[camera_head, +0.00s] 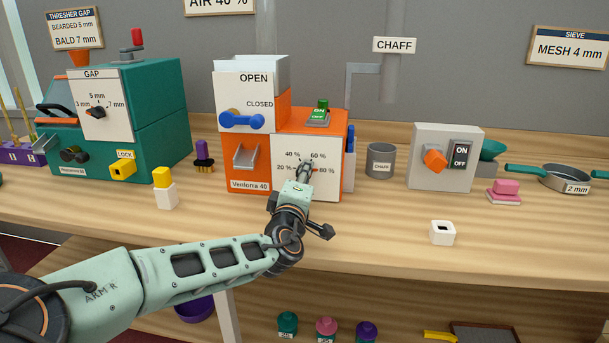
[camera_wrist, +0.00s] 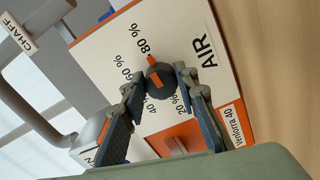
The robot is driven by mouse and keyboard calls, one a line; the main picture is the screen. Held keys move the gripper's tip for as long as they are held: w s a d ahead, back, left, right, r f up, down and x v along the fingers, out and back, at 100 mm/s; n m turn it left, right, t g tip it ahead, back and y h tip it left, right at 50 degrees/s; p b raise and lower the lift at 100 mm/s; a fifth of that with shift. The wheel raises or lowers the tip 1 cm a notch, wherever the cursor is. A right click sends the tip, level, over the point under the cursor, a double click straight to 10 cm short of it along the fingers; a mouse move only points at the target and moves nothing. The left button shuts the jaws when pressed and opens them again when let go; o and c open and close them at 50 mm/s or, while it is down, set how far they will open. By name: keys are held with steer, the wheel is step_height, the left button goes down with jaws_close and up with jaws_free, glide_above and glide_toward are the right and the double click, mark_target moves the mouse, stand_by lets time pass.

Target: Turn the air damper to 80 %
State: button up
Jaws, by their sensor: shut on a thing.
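The air damper dial is a white panel (camera_head: 318,185) on the orange Venlorra 40 machine, marked 20, 40, 60 and 80 %. In the wrist view the panel (camera_wrist: 105,58) carries the word AIR. A dark round knob (camera_wrist: 161,77) with an orange pointer sits at its middle. The pointer is directed toward the 80 % mark. My gripper (camera_wrist: 159,82) has one finger on each side of the knob and is shut on it. In the head view my gripper (camera_head: 304,170) reaches the dial from the front and hides the knob.
A cut-off wall sign (camera_head: 219,3) reads AIR 40 %. Left of the dial is a metal chute (camera_head: 246,157), with a blue handle (camera_head: 241,121) above. A green ON switch (camera_head: 319,112) is on top. A CHAFF cup (camera_head: 380,161) stands to the right. The bench front is mostly clear.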

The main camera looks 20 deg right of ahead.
steer(key=shift+o, duration=0.2)
steer(key=shift+m, duration=0.3)
steer(key=o, duration=1.1)
steer(key=shift+v, duration=3.8)
